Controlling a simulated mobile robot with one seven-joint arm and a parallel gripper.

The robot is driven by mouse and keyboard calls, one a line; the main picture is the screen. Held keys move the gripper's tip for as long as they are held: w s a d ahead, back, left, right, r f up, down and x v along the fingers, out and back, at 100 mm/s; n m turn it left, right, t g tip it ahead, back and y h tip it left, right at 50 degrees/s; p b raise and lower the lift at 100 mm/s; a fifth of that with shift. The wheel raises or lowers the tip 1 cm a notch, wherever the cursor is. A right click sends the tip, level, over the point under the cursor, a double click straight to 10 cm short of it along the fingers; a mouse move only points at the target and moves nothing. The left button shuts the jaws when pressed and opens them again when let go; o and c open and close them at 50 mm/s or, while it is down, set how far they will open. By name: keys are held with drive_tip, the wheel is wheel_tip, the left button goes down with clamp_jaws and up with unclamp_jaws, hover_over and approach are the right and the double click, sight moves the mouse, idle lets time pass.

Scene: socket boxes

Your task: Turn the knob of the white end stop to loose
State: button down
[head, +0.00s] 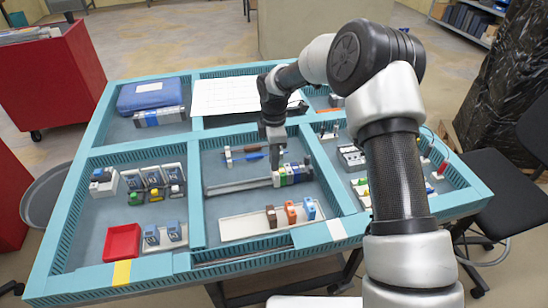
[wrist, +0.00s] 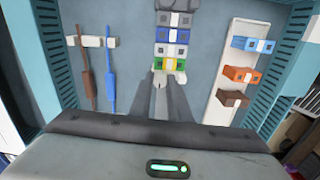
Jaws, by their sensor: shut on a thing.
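The white end stop (head: 276,181) sits at the left end of a row of modules on the grey rail (head: 235,187) in the head view. In the wrist view the white end stop (wrist: 168,80) is below the green and yellow module (wrist: 170,59), between my fingertips. My gripper (head: 275,163) points down over it. In the wrist view my gripper (wrist: 169,82) has its two grey fingers close together, shut on the end stop's knob. The knob itself is mostly hidden by the fingers, so its turn position cannot be read.
White, blue and grey modules (wrist: 174,35) continue the row. Two screwdrivers, brown (wrist: 86,75) and blue (wrist: 111,75), lie on white rests beside it. A white tray (head: 245,226) holds brown, orange and blue modules. Teal walls (head: 197,205) bound the compartment.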

drive_tip(key=shift+n, duration=0.5)
drive_tip(key=c, duration=1.9)
unclamp_jaws()
wheel_tip(320, 180, up, 18)
drive_tip(key=shift+f+p, duration=0.25)
drive_tip(key=shift+p, duration=0.2)
